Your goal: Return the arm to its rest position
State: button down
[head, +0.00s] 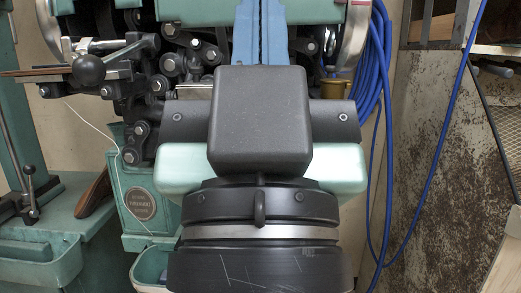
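My gripper (260,30) fills the middle of the head view, seen from behind. Its dark block and crossbar lie in front of the machine. Two blue fingers run up from the block, side by side with only a thin seam between them. Their tips reach the top edge of the picture, so the ends are not clearly seen. I see nothing held between the visible parts. The green sole stitcher (135,200), with dark levers and linkages, stands behind my arm and is partly hidden by it.
A black ball knob (88,69) sticks out at the left. A brown wooden-looking piece (93,195) lies on the green ledge above a green tray (40,265). Blue hose (375,75) hangs at the right, beside a rusty panel (440,165).

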notch_tip(320, 180, up, 29)
jog(key=p, duration=2.6)
jog(key=shift+p, duration=0.35)
